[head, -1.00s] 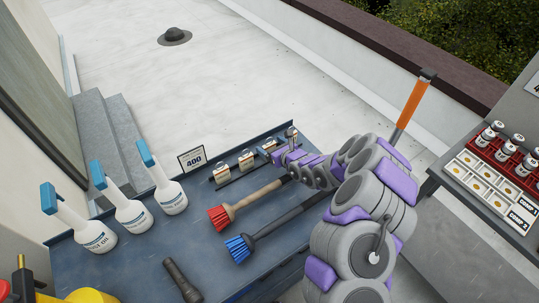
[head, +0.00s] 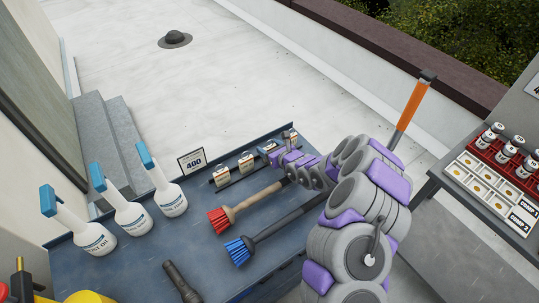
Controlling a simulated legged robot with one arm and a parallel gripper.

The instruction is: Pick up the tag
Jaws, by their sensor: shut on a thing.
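Several small pale tags with dark metal tops stand in a row on a rail along the back of the blue workbench (head: 130,265). The left tag (head: 222,176) and the tag beside it (head: 246,163) show clearly. Another tag (head: 268,147) is close to my gripper and partly covered. My gripper (head: 279,158), grey with purple pads, is at the right end of the row. It is shut on a tag there, but its fingers and arm hide most of the hold. I cannot tell whether that tag is clear of the rail.
A sign reading 400 (head: 192,161) stands left of the tags. A red brush (head: 219,218) and a blue brush (head: 239,250) lie in front, their handles running under my arm. White spray bottles (head: 131,214) and a flashlight (head: 180,281) are left. A side table (head: 470,205) is right.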

